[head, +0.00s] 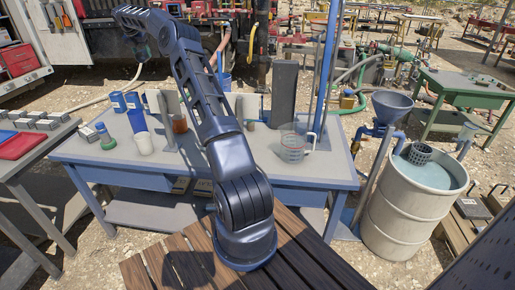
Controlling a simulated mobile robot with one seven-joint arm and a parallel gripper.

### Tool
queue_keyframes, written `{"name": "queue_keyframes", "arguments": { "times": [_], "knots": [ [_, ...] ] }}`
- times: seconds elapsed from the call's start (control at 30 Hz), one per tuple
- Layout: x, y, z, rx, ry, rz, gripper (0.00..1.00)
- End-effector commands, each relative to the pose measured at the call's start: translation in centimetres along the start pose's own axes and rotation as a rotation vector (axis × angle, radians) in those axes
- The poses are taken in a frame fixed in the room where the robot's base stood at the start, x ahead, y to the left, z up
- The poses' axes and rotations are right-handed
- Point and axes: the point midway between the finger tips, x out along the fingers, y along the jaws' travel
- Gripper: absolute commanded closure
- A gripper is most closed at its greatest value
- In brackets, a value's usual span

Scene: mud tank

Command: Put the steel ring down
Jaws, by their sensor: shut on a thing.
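My arm rises from the slatted wooden deck and bends over at the upper left of the head view. My gripper (141,53) is at its far end, small and high beyond the back edge of the grey workbench (335,170). It is shut, but its fingertips are hard to make out. I cannot pick out the steel ring clearly at this size; the wrist and fingers hide most of what is between the jaws.
The bench holds a blue cup (137,121), a white cup (145,143), an amber beaker (180,122), a clear beaker (292,148) and a dark upright slab (284,90). A water-filled drum (405,210) stands right. The bench's right front is clear.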

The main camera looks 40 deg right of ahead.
Motion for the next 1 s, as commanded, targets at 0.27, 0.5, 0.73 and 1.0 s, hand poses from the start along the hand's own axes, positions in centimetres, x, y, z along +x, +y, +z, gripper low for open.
{"name": "queue_keyframes", "arguments": {
  "times": [0.27, 0.5, 0.73, 1.0],
  "knots": [
    [0.7, -3.8, 0.7, 0.145, -0.002, -0.062, 0.77],
    [1.6, -9.3, 1.6, 0.350, -0.005, -0.147, 0.77],
    [2.7, -18.6, 2.6, 0.685, -0.006, -0.288, 0.77],
    [3.2, -30.4, 2.7, 1.108, -0.006, -0.465, 0.77]
  ]
}}
